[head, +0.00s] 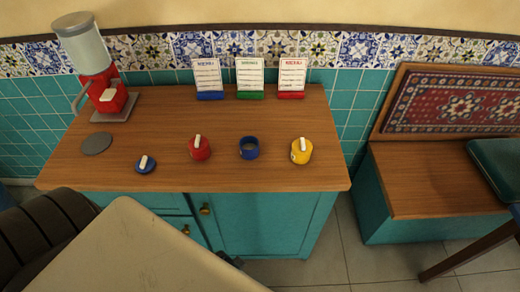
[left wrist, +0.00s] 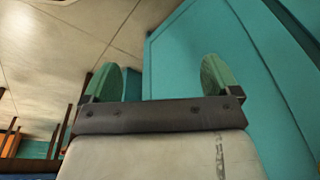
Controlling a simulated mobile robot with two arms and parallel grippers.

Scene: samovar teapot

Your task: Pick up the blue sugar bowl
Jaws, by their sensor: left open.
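The blue sugar bowl (head: 249,152) stands upright and without a lid on the wooden counter, between a red pot (head: 200,151) and a yellow pot (head: 301,154). A blue lid with a white handle (head: 145,167) lies apart on the counter, to the left near the front edge. My left gripper (left wrist: 158,80) is open and empty in the left wrist view, with its two green fingers wide apart. Grey floor and a teal cabinet side show beyond it. The head view shows no left fingers. My right gripper is in neither view.
A red dispenser with a grey tank (head: 108,97) stands at the counter's back left, near a flat grey disc (head: 97,144). Three menu cards (head: 249,75) stand along the tiled wall. The counter (head: 325,175) is bare on the right. A bench (head: 440,180) stands further right.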

